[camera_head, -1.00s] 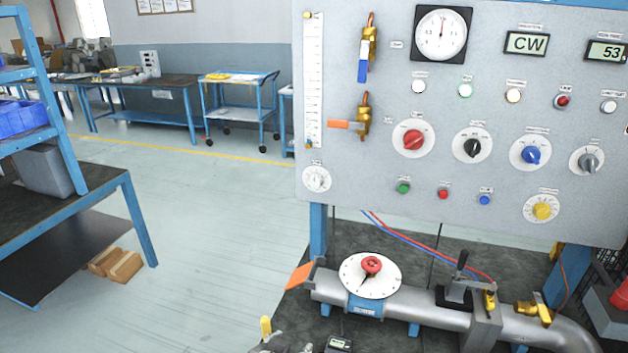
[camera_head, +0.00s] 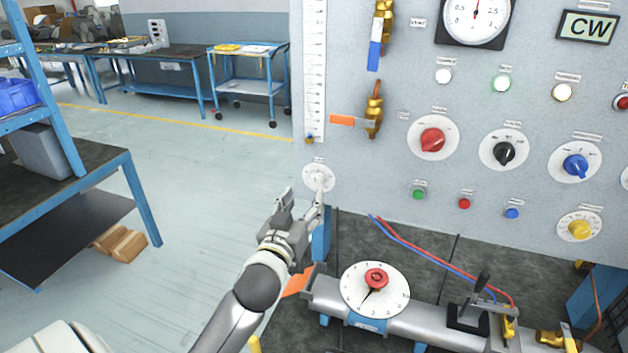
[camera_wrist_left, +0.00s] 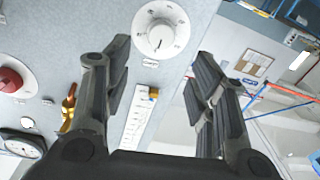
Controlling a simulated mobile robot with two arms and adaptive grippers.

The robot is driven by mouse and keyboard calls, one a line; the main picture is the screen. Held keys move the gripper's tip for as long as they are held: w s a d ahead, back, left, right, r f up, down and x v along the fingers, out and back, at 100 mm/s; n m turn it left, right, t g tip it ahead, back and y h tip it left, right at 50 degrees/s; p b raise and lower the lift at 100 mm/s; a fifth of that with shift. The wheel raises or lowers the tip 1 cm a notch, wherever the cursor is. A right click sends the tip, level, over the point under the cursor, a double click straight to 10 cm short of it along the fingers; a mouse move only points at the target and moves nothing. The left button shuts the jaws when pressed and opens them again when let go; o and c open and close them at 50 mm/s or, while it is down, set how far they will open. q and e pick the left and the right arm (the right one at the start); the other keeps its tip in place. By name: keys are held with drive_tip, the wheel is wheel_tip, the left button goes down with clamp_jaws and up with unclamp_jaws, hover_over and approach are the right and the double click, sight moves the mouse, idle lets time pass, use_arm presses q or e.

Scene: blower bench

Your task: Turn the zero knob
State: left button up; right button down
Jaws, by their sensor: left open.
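A small white knob on a round white dial (camera_head: 311,176) sits at the lower left corner of the grey panel, under the clear scale tube. I take it as the zero knob; its label is too small to read. My left gripper (camera_head: 303,199) is open and empty just in front of the panel's left edge. One finger overlaps the dial in the head view; the other is left of it, past the panel edge. In the left wrist view the knob (camera_wrist_left: 159,35) shows beyond and between the spread fingers (camera_wrist_left: 163,62), with no contact visible. My right gripper is not in view.
An orange-handled valve (camera_head: 350,121) and a red knob (camera_head: 432,139) are on the panel near the dial. Below are a pipe with a round dial (camera_head: 353,295) and an orange plate (camera_head: 298,283). Open floor (camera_head: 215,190) lies left of the panel.

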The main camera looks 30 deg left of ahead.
sight(315, 182)
use_arm(q)
drive_tip(key=x, duration=0.3)
drive_tip(key=shift+w+a+p, duration=0.1)
drive_tip(key=shift+w+p, duration=0.15)
drive_tip(key=shift+p, duration=0.15)
drive_tip(key=p+x, duration=0.1)
drive_tip(key=x, duration=0.3)
drive_tip(key=shift+f, duration=0.15)
drive_tip(key=shift+w+f, duration=0.1)
drive_tip(key=shift+w, duration=0.2)
drive_tip(key=shift+a, duration=0.1)
drive_tip(key=c, duration=1)
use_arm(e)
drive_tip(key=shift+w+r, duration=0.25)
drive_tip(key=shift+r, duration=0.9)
